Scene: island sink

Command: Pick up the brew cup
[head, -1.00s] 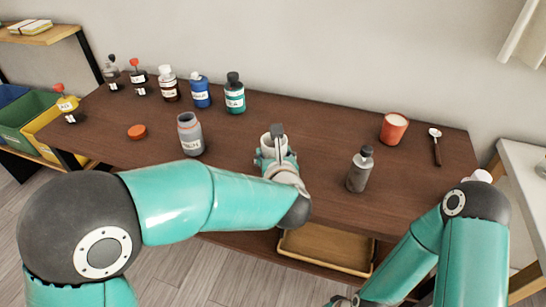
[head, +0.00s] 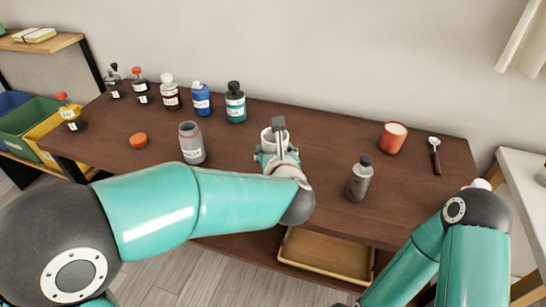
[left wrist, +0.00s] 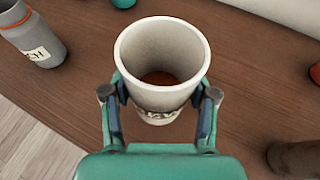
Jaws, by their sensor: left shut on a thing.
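The brew cup (left wrist: 163,100) is a white, open-topped cup with dark lettering, partly hidden, and something brown at its bottom. In the left wrist view it stands upright between the fingers of my left gripper (left wrist: 160,94), which touch it on both sides. In the head view the cup (head: 267,137) shows behind my left gripper (head: 276,157), near the middle of the table, partly covered by the wrist. It appears a little above the tabletop. My right arm comes in at the lower right; its gripper is out of view.
A grey bottle (head: 359,182) and a red cup (head: 393,138) stand to the right. Several bottles line the back left. The wooden table (head: 320,150) is clear between them.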

